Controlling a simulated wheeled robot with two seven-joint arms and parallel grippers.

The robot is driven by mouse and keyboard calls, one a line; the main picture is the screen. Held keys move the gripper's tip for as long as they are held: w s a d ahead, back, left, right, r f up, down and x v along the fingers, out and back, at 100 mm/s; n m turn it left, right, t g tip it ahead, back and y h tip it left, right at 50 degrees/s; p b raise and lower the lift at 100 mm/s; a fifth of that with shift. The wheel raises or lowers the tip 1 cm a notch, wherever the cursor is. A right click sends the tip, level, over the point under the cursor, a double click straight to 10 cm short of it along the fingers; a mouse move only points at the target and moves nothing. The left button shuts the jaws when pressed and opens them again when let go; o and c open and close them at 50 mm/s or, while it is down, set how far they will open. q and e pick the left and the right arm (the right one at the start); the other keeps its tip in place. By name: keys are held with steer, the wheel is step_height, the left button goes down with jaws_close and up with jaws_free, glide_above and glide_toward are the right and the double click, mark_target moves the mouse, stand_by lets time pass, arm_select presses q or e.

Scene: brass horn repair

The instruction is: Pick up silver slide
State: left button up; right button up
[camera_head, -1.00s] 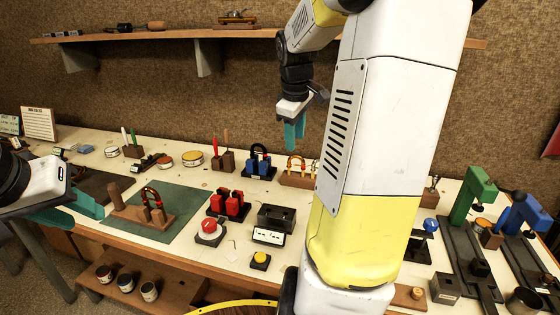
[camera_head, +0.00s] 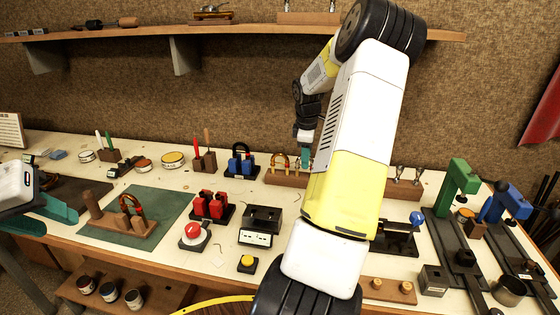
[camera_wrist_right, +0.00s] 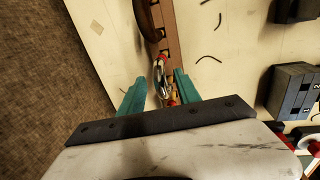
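A wooden rack (camera_head: 286,179) stands at the back of the bench and holds brass-coloured slides (camera_head: 281,161). In the right wrist view, a silver slide (camera_wrist_right: 160,72) with red parts sits at the rack (camera_wrist_right: 167,38), just beyond and between my fingers. My right gripper (camera_head: 305,157) is over the rack in the head view; the wrist view shows its two teal fingers (camera_wrist_right: 160,92) apart with nothing clamped. In the head view I cannot clearly make out the silver slide near my right gripper and arm. My left gripper (camera_head: 45,214) is at the left edge, its teal fingers apart and empty.
A blue-and-black holder (camera_head: 242,162) stands left of the rack. Silver pieces (camera_head: 408,173) stand right of my right arm. Red blocks (camera_head: 211,205), a red button (camera_head: 194,235) and a black box (camera_head: 263,218) are in front. A shelf (camera_head: 240,26) hangs above.

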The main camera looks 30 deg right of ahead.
steer(key=shift+f, duration=0.3)
jaws_close()
steer(key=shift+r, duration=0.1)
steer(key=shift+w+r, duration=0.1)
steer(key=shift+r, duration=0.45)
step_height(320, 180, up, 2)
steer(key=shift+r, duration=0.2)
steer(key=s+a, duration=0.2)
steer(key=s, duration=0.5)
steer(key=s+a+r, duration=0.1)
steer(key=s+a, duration=0.1)
steer(key=s, duration=0.6)
steer(key=shift+s+a+r, duration=0.2)
steer(key=shift+a, duration=0.2)
steer(key=shift+r, duration=2.5)
